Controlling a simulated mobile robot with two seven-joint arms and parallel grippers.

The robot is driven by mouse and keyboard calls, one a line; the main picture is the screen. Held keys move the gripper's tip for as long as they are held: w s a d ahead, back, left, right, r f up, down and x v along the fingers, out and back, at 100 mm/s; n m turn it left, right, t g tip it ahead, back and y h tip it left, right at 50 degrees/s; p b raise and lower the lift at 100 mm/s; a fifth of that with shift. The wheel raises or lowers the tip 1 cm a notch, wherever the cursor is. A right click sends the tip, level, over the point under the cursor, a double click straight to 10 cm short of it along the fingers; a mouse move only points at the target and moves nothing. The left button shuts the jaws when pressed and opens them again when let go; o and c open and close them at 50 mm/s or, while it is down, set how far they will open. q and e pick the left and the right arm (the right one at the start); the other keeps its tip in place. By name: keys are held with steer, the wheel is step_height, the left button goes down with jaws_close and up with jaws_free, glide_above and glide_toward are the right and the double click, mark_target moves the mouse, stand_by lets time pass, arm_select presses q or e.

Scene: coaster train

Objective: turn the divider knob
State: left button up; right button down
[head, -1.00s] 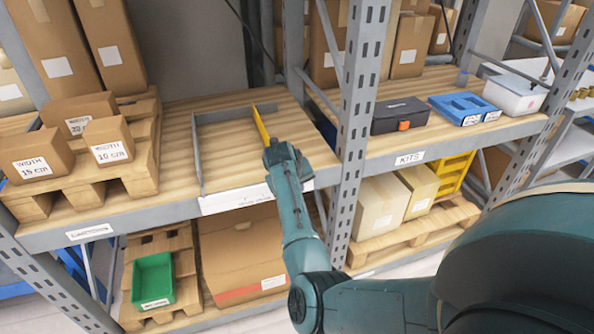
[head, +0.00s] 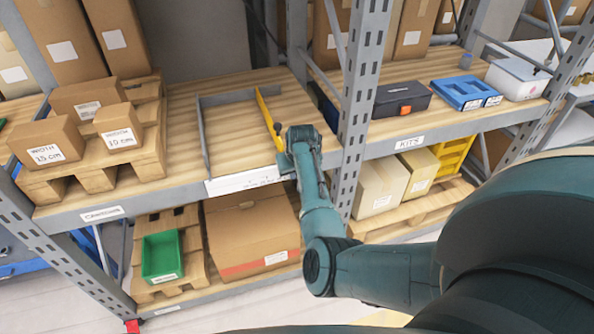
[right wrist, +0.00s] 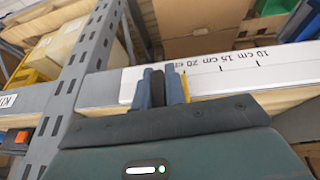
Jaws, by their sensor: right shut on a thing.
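The yellow divider (head: 264,112) stands on the wooden shelf in the head view, at the right of a grey frame (head: 203,136). The dark divider knob (head: 278,129) shows at its front end. My right gripper (head: 283,142) is at that front end. In the right wrist view its two blue-grey fingers (right wrist: 158,88) are shut on the dark knob (right wrist: 157,90), which they largely hide. A yellow edge of the divider (right wrist: 185,86) shows beside them. How far the knob is turned cannot be told. My left gripper is out of view.
A white scale strip (right wrist: 225,70) with centimetre marks runs along the shelf front. A grey upright post (head: 354,130) stands close to the right of my arm. Width-labelled boxes (head: 118,128) sit on a pallet at left. The shelf inside the frame is clear.

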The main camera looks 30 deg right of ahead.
steer(key=c, duration=1.4)
jaws_free()
steer(key=shift+c, duration=0.2)
steer(key=v, duration=1.3)
steer(key=shift+r, duration=0.1)
